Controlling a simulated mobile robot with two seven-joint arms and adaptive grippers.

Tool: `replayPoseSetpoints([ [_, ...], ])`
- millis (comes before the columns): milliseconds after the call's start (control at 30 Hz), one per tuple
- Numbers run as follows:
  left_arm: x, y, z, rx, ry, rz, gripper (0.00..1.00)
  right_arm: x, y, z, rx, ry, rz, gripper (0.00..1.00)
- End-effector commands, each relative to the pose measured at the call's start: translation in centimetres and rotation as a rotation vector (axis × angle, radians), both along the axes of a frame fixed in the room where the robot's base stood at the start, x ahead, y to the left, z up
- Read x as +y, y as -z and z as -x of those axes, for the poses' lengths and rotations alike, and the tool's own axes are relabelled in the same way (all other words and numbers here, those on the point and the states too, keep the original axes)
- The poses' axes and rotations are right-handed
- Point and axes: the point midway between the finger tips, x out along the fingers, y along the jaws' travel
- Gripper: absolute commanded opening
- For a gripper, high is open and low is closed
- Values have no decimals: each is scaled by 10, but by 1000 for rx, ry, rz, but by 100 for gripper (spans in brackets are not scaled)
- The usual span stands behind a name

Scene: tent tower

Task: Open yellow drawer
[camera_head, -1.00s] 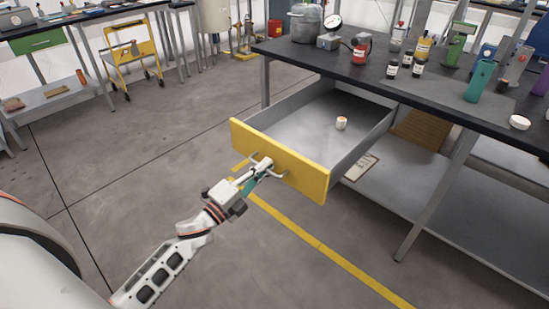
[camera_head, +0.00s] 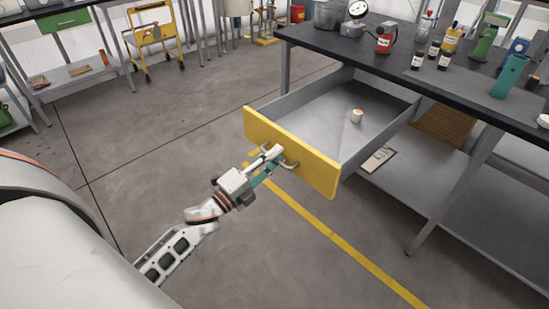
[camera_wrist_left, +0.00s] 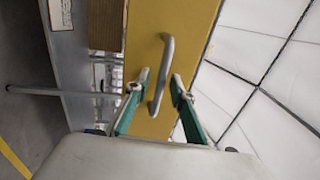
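The yellow drawer front (camera_head: 310,163) sticks far out from under the black-topped workbench, and its grey inside is exposed. A metal bar handle (camera_head: 290,165) is on the front; it also shows in the left wrist view (camera_wrist_left: 165,62). My left gripper (camera_head: 274,156) is at the handle. In the left wrist view its two green-sided fingers (camera_wrist_left: 160,80) stand on either side of the bar, with gaps showing between them and it. My right gripper is not in view.
Bottles and a red can (camera_head: 384,43) are on the workbench (camera_head: 450,92). A clipboard (camera_head: 378,160) lies on the lower shelf. A yellow trolley (camera_head: 152,40) stands far back; the floor at left is clear.

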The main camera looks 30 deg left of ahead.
Motion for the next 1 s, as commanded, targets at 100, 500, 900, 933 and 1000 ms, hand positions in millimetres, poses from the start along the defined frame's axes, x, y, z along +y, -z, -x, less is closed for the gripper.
replayPoseSetpoints([
  [100, 0, 0, 0, 0, 0, 0, 24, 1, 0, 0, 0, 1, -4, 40],
  [500, 15, 12, 55, 4, -1, 1, 24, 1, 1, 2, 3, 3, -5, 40],
  [900, 29, 22, 110, 1, 0, 1, 24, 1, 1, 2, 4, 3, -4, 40],
  [933, 30, 22, 111, 0, 0, 0, 24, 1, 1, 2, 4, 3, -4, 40],
  [1000, 31, 22, 114, 1, -1, -1, 24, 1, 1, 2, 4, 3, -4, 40],
])
